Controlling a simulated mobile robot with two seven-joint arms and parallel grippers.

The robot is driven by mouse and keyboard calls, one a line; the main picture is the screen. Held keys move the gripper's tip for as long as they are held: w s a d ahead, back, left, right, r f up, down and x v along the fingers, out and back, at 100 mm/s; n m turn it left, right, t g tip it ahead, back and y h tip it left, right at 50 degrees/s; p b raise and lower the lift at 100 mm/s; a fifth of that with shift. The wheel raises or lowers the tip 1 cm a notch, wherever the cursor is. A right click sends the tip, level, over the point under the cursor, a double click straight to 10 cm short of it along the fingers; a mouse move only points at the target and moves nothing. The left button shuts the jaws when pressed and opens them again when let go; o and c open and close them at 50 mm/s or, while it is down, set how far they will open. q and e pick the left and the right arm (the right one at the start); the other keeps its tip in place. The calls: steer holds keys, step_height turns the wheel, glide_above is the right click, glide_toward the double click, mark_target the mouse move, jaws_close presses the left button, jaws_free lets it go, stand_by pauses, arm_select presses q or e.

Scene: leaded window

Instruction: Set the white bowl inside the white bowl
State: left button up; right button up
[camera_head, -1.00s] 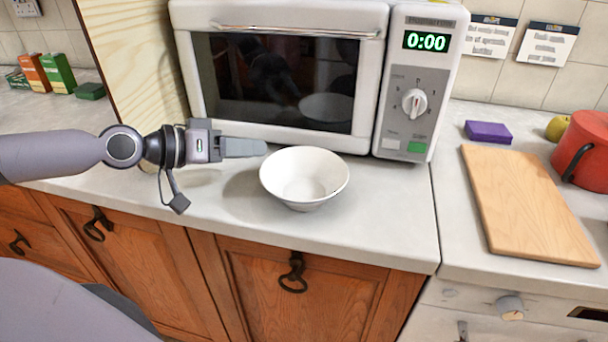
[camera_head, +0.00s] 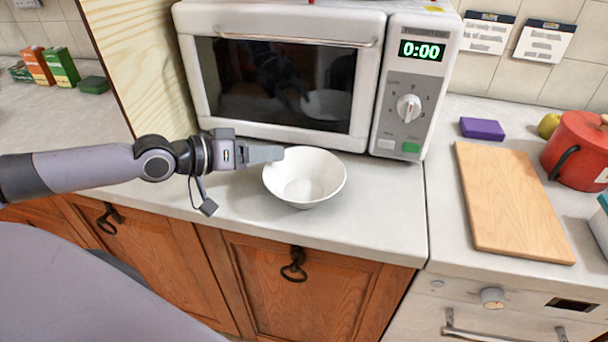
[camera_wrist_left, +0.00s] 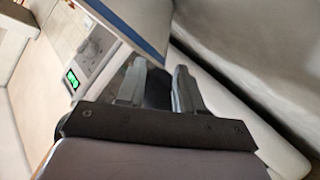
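One white bowl (camera_head: 304,178) stands upright and looks empty on the counter in front of the microwave in the head view. I see no second white bowl, only a pale reflection of one in the microwave door. My left gripper (camera_head: 282,153) reaches in from the left, its fingertips overlapping the bowl's upper left rim; I cannot tell if they touch it. In the left wrist view the two fingers of my left gripper (camera_wrist_left: 157,78) stand apart with a dark gap between them. I cannot make out the bowl surely there. My right gripper is not in view.
The microwave (camera_head: 290,80) stands close behind the bowl, with a wooden panel (camera_head: 135,65) at its left. To the right are a cutting board (camera_head: 512,202), a purple block (camera_head: 482,128) and a red pot (camera_head: 578,152). The counter (camera_head: 385,215) right of the bowl is clear.

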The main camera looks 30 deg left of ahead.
mark_target(305, 182)
arm_select(q)
steer(key=shift+p+x, duration=0.35)
steer(key=shift+x, duration=1.1)
jaws_close()
steer(key=shift+s, duration=0.1)
stand_by(0.4)
